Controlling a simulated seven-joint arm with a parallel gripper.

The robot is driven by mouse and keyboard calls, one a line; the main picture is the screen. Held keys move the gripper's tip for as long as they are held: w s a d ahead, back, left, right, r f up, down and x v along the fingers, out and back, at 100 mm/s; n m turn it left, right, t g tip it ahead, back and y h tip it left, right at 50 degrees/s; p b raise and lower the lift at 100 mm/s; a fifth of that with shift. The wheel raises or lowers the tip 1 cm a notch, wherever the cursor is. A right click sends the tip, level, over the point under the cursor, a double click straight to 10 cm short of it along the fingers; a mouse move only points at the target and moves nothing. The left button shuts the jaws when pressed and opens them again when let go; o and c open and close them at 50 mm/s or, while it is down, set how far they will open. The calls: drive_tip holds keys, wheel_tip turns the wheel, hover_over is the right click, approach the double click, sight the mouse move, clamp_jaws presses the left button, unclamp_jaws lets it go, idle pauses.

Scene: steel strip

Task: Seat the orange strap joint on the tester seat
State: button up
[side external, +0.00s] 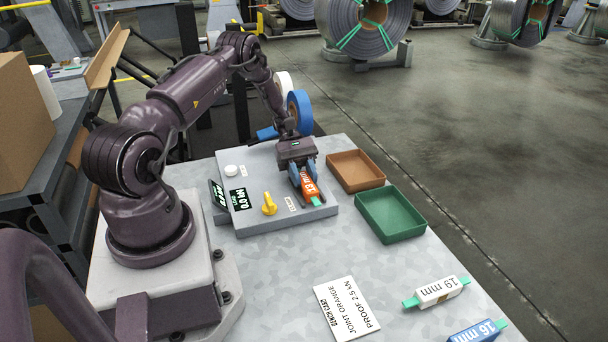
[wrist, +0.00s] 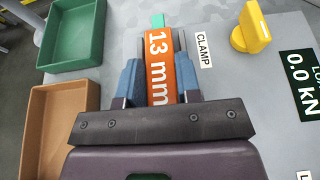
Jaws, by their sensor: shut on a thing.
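The orange strap joint (side external: 311,190), marked 13 mm with green strap ends, is between the blue fingers of my gripper (side external: 302,180). It also shows in the wrist view (wrist: 160,66), with my gripper (wrist: 152,75) shut on it. The grey tester (side external: 245,216) lies under it, with a yellow knob (side external: 269,206), a white button (side external: 231,170) and a display (side external: 241,198) reading 0.0 kN. The joint is at the tester's right part, beside the CLAMP label (wrist: 204,50). The seat is mostly hidden by joint and fingers; I cannot tell whether the joint touches it.
A brown tray (side external: 357,185) and a green tray (side external: 363,228) stand right of the tester. A bench card (side external: 346,308) reads joint orange, proof 2.5 kN. A white 19 mm joint (side external: 438,291) and a blue 16 mm joint (side external: 476,332) lie near the front right. Both trays look empty.

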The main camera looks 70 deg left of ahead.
drive_tip(key=shift+d+f, duration=0.1)
drive_tip(key=shift+f, duration=0.6)
drive_tip(key=o, duration=1)
drive_tip(key=shift+s, duration=0.1)
drive_tip(key=shift+c, duration=0.2)
drive_tip(key=shift+o, duration=0.6)
drive_tip(key=shift+w+d+r+v, duration=0.1)
drive_tip(key=shift+r+v, duration=0.05)
drive_tip(key=shift+v, duration=1.2)
drive_tip(key=shift+w+d+r+v, duration=0.1)
drive_tip(key=shift+r+v, duration=0.1)
drive_tip(key=shift+v, duration=1.2)
drive_tip(key=shift+r+v, duration=0.15)
drive_tip(key=shift+v, duration=1.2)
